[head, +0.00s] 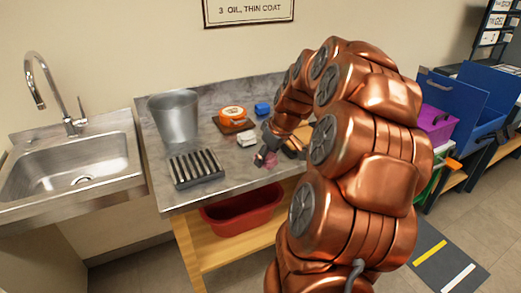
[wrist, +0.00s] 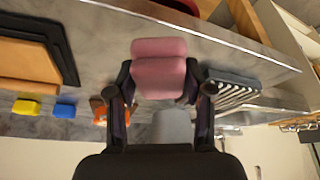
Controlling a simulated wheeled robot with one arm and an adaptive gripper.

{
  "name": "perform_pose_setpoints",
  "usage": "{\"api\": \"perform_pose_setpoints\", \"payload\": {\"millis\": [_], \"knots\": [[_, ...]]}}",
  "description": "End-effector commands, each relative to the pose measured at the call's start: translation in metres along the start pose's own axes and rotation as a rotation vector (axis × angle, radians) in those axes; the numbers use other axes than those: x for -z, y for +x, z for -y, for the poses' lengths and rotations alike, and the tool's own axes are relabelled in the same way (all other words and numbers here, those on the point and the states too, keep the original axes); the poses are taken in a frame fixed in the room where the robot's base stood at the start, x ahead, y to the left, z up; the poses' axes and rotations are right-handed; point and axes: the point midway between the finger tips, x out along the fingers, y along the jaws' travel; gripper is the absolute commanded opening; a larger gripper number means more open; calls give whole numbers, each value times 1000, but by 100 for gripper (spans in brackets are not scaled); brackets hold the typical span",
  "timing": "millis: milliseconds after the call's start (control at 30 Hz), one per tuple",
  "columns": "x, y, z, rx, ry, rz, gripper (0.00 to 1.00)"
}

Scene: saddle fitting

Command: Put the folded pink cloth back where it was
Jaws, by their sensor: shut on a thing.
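The folded pink cloth (wrist: 159,75) is between the two fingers of my gripper (wrist: 158,84) in the wrist view. My gripper is shut on it, with a finger pressed on each side. In the head view my gripper (head: 265,157) is over the front part of the grey counter (head: 228,182), right of the ribbed rack. Only a small part of the cloth (head: 271,161) shows there. I cannot tell whether the cloth touches the counter.
The ribbed dark rack (head: 197,168) and a metal bucket (head: 175,116) stand left of my gripper. A red tub (head: 240,211) sits below the counter.

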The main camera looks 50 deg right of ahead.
Motion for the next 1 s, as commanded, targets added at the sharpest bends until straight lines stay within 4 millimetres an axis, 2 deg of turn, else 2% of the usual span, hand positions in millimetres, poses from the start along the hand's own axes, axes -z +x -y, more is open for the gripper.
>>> {"api": "perform_pose_setpoints", "payload": {"millis": [500,1000], "knots": [[48,26,-44,-2,4,-1,19],[58,36,-54,-2,4,0,19]]}}
